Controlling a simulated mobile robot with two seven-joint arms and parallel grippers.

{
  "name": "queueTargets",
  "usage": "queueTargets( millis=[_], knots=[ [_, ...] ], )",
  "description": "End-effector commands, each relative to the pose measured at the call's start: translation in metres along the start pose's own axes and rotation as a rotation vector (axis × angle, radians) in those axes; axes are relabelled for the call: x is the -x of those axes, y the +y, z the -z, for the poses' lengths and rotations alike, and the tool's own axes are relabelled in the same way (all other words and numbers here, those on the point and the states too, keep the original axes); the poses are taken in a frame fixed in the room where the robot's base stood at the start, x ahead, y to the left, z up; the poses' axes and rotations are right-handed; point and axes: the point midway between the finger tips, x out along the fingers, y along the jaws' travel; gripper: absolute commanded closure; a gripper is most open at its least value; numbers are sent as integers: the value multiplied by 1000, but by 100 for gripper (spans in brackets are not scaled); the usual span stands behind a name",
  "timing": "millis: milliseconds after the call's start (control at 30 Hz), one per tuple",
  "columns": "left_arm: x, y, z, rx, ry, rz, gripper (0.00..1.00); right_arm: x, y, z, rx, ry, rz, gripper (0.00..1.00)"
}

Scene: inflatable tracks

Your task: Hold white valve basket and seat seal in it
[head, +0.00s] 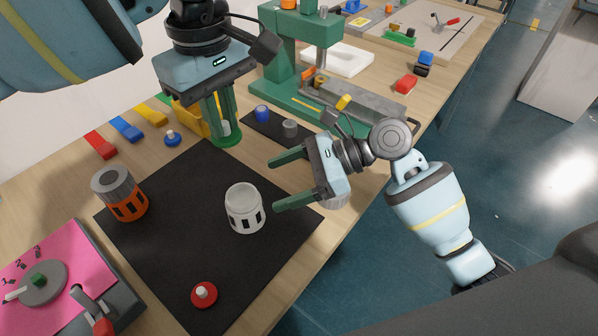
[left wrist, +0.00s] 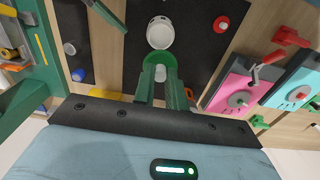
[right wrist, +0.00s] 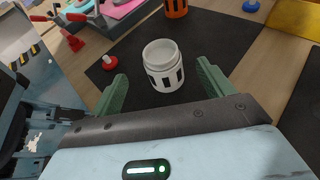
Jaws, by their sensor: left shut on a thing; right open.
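The white valve basket (head: 244,212) stands upright on the black mat, with dark slots in its side and an open, empty top. It also shows in the left wrist view (left wrist: 160,35) and the right wrist view (right wrist: 164,72). My left gripper (head: 224,138) points down beyond the basket, shut on a green seal (head: 229,139) with a white stem partly hidden between the fingers. The green seal also shows in the left wrist view (left wrist: 158,57). My right gripper (head: 277,183) is open and empty to the right of the basket, its fingers pointing at it without visible contact.
An orange-and-grey valve part (head: 121,194), a red seal (head: 204,294) and a blue seal (head: 172,138) stand around the black mat (head: 160,245). A pink panel (head: 55,262) is at the left front. A green press (head: 303,60) stands behind. Bare mat surrounds the basket.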

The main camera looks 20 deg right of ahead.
Motion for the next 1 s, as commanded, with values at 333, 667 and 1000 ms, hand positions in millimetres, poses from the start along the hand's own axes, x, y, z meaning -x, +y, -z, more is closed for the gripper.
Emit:
queueTargets(
  millis=[333,667,1000],
  knots=[
    [0,0,0,0,0,0,100,-59,0,-1,1,-2,-1,20],
    [0,0,0,0,0,0,100,-88,0,0,1,-1,0,20],
    [0,0,0,0,0,0,100,-90,0,0,1,0,1,22]
  ],
)
